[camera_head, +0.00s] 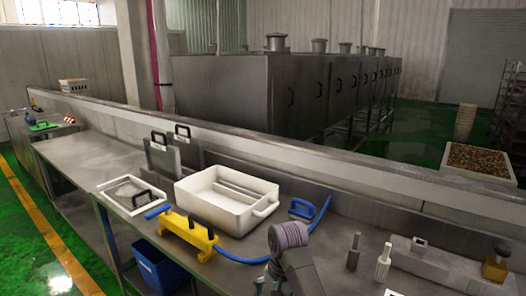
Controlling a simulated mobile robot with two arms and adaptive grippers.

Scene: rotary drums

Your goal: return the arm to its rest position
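The table bears a white tub (228,215), a yellow block with black handles (187,232), a white tray (117,199), grey handled plates (163,158), two upright bottle-like things (383,262) and an amber jar (495,268). A blue bin (158,268) stands below. The table's left stretch is mostly clear.

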